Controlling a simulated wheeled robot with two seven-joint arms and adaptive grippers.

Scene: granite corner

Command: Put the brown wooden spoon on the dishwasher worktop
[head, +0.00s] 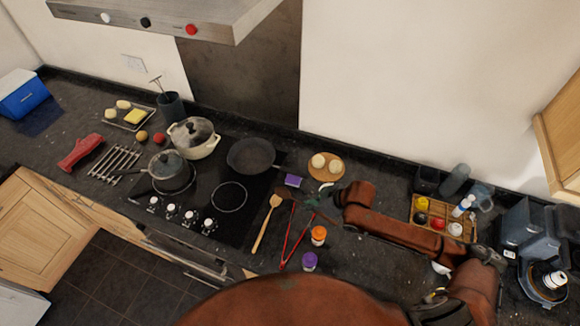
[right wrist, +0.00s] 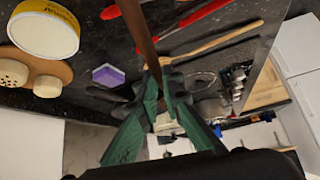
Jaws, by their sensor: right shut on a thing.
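My right gripper (head: 312,204) is over the dark worktop (head: 345,272), right of the hob. In the right wrist view its green fingers (right wrist: 165,95) are shut on the brown wooden spoon (right wrist: 139,28). The spoon's brown handle runs up out of that picture, and its far end is not seen there. In the head view the spoon is hard to make out beside the gripper. A paler wooden spatula (head: 266,224) lies on the worktop left of the gripper. I cannot tell which stretch of worktop is over the dishwasher. My left gripper is not in view.
A purple sponge (head: 292,180) and a board with rolls (head: 336,169) are behind. The hob (head: 205,222) holds pots and a pan (head: 251,155). Bare worktop shows front right.

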